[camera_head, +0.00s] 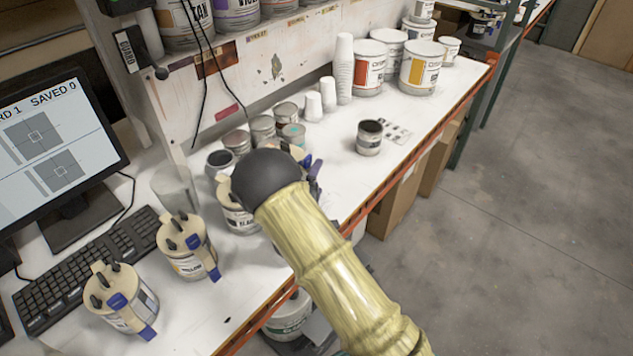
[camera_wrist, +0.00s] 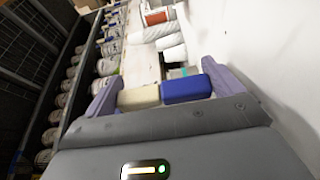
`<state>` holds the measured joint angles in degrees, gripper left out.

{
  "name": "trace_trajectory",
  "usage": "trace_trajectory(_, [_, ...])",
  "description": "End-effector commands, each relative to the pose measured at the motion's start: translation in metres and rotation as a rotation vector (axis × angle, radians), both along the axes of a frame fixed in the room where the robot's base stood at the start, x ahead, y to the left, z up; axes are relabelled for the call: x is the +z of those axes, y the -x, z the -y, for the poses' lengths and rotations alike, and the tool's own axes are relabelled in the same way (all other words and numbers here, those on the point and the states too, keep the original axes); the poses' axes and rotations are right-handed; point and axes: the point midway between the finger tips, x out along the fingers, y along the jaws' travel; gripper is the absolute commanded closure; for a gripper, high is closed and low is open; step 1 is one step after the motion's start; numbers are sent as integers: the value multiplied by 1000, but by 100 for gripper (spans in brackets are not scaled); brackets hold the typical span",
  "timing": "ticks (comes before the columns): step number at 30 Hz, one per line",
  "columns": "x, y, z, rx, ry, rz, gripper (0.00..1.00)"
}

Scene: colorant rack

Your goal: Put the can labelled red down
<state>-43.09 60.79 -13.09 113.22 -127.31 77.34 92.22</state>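My gripper shows in the wrist view (camera_wrist: 160,94) with two purple-grey fingers. A cream block (camera_wrist: 138,97) and a blue block (camera_wrist: 186,89) meet between them. I cannot tell whether these are finger pads or part of something held. In the head view my arm hides most of the gripper. No label reading red can be read, so I cannot pick out the red can. A can with a partly hidden label starting "BLA" (camera_head: 238,216) stands left of my arm. A yellow-labelled can (camera_head: 187,250) and another cream-lidded can (camera_head: 121,300) stand nearer.
A keyboard (camera_head: 84,264) and monitor (camera_head: 55,150) are at the left. Small tins (camera_head: 262,128), white cups (camera_head: 344,70) and large pails (camera_head: 418,68) line the back. An open dark tin (camera_head: 369,138) stands alone.

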Motion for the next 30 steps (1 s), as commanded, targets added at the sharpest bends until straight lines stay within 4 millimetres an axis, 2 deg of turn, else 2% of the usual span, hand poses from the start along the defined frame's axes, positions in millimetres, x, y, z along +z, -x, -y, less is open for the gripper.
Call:
trace_trajectory(11, [3,0,0,0,1,0,0])
trace_trajectory(14, [0,8,-3,2,0,0,0])
trace_trajectory(30, [-1,102,-29,2,0,-1,0])
